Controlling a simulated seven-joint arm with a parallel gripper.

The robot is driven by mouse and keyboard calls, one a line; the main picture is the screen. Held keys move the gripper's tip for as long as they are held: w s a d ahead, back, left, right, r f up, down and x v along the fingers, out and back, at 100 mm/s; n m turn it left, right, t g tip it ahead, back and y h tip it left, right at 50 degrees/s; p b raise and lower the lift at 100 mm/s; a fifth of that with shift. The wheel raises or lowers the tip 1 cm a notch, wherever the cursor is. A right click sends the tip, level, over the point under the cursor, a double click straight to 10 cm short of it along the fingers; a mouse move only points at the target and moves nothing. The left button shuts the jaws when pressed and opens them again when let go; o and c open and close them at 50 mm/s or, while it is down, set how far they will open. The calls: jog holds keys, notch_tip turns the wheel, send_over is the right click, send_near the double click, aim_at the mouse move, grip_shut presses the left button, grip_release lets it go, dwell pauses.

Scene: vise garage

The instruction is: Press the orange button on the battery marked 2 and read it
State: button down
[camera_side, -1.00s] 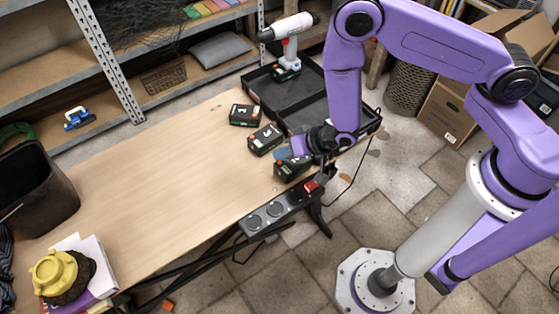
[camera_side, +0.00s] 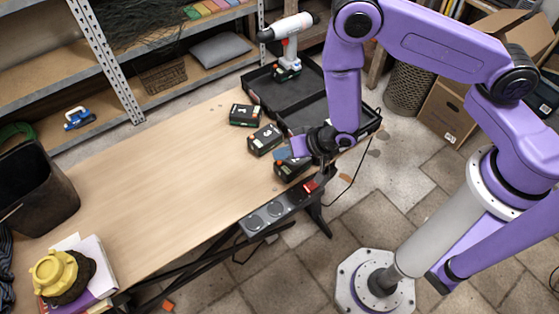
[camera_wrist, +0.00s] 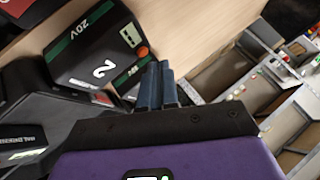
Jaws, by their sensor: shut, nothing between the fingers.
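The battery marked 2 (camera_wrist: 88,58) is black with green stripes and a white 2, upper left in the wrist view. Its orange button (camera_wrist: 143,52) shows near its right edge, beside a small pale panel (camera_wrist: 130,35). I cannot make out lit segments on that panel. In the side view the battery nearest my gripper (camera_side: 290,170) is partly covered by my fingers. My gripper (camera_wrist: 157,66) is shut and empty, its blue-grey fingertips just below and right of the button in the wrist view. It also shows in the side view (camera_side: 281,156). Contact cannot be told.
Two more batteries (camera_side: 265,139) (camera_side: 244,115) lie behind on the wooden table (camera_side: 170,170). An open black case (camera_side: 275,92) and a drill (camera_side: 288,45) are at the back. A socket strip (camera_side: 266,215) runs along the front edge.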

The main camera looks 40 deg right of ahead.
aim_at(283, 164)
jog(key=shift+f, duration=0.35)
jog(key=shift+f, duration=0.4)
dwell(0.9)
jog(key=shift+r, duration=0.85)
jog(key=shift+r, duration=2.5)
jog(key=shift+r, duration=0.1)
